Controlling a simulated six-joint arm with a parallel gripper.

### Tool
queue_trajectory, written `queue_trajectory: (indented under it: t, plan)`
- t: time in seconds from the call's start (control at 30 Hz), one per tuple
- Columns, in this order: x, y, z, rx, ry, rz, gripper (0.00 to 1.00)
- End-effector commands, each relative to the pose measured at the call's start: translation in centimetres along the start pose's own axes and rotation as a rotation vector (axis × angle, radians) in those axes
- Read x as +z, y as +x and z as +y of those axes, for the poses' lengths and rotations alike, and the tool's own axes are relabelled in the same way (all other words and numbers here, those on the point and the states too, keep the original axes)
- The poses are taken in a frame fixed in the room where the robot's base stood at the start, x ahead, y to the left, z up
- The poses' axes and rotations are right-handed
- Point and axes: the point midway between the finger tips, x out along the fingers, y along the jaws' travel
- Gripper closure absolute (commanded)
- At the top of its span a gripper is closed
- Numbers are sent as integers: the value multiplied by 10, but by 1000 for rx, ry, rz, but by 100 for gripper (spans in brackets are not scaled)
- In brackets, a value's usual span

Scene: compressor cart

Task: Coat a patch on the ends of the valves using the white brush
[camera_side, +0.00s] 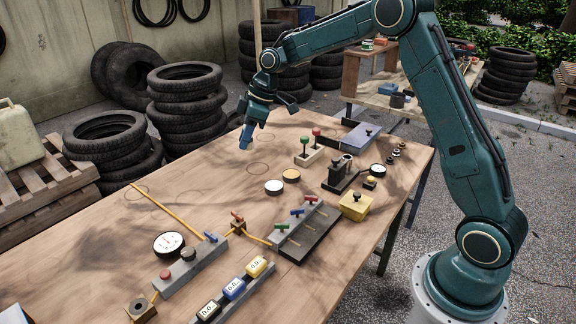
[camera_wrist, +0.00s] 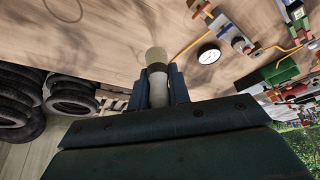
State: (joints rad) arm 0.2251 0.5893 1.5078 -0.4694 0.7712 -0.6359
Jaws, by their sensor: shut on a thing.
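My gripper (camera_side: 248,133) hangs over the far part of the table, left of the stand with the green and red knobs. In the wrist view my gripper (camera_wrist: 160,88) is shut on the white brush (camera_wrist: 158,90), which has a pale handle, a dark band and a tan tip pointing away from the jaws. The brush is hard to make out in the side view. The valves (camera_side: 297,211), with blue, green and red handles, sit on a grey block at the table's middle right. Another valve with a red handle (camera_side: 237,218) sits left of it on the yellow line.
A pale stand (camera_side: 309,157) holds green- and red-topped pieces. A white disc (camera_side: 274,187) and an orange disc (camera_side: 291,175) lie before it. A gauge (camera_side: 169,244), yellow box (camera_side: 356,206) and dark clamp-like block (camera_side: 340,177) stand nearby. The table's far left is mostly clear.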

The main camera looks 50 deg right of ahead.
Motion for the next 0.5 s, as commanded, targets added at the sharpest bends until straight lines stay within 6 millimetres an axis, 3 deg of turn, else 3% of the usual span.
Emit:
queue_trajectory:
  t: [0.17, 0.5]
  plan:
    - [16, 13, 13, -1, 4, -1, 100]
    - [76, 56, 52, -2, 5, -2, 100]
